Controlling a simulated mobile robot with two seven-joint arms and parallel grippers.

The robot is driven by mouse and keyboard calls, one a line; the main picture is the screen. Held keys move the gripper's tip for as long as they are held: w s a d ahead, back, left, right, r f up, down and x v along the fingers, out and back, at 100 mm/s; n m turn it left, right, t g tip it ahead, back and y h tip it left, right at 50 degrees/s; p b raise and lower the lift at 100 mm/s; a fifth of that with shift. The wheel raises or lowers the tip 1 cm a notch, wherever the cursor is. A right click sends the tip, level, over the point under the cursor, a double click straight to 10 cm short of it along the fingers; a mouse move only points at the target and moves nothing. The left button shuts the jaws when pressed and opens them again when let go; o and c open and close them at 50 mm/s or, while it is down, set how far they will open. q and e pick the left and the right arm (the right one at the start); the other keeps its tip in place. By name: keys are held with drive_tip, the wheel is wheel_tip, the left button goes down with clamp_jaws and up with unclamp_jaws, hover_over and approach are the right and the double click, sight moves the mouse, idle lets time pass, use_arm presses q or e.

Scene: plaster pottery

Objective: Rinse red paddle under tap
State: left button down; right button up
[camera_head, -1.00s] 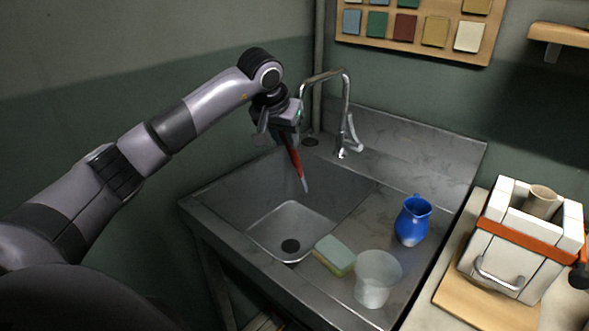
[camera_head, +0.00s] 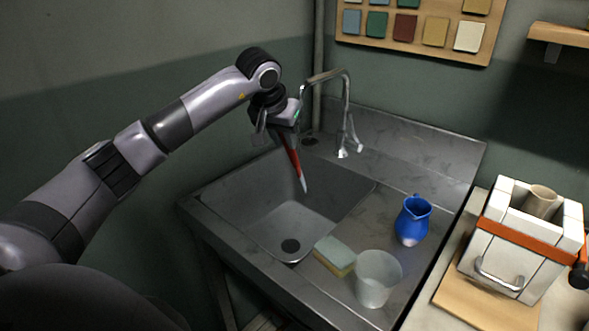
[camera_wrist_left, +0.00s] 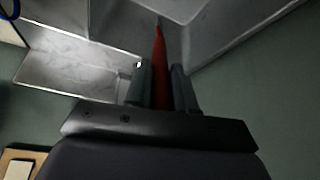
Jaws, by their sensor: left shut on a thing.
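The red paddle (camera_head: 293,165) has a red body and a pale grey tip that points down into the sink basin. My left gripper (camera_head: 284,138) is shut on its upper end and holds it above the basin, beside the tap. In the left wrist view the red paddle (camera_wrist_left: 159,62) sits between the two fingers of my left gripper (camera_wrist_left: 161,85). The tap (camera_head: 346,110) is a curved chrome spout at the back of the sink. Its spout end is near my wrist, and I cannot make out any water. My right gripper is not in view.
The steel sink (camera_head: 240,205) has a drain in its floor. A sponge (camera_head: 335,256), a translucent cup (camera_head: 378,279) and a blue jug (camera_head: 412,221) stand on the drainboard at right. A white brick kiln-like box (camera_head: 505,262) stands further right. A sample board (camera_head: 415,28) hangs above.

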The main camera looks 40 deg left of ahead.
use_arm(q)
drive_tip(key=shift+w+d, duration=0.1)
drive_tip(key=shift+d, duration=0.05)
drive_tip(key=shift+s+a, duration=0.3)
drive_tip(key=shift+a, duration=0.25)
drive_tip(key=s+d+b, duration=0.1)
drive_tip(key=s+d, duration=0.2)
drive_tip(key=s, duration=0.4)
drive_tip(key=shift+d+b, duration=0.3)
idle(0.5)
drive_tip(key=shift+s+r, duration=0.1)
drive_tip(key=shift+s, duration=0.05)
idle(1.0)
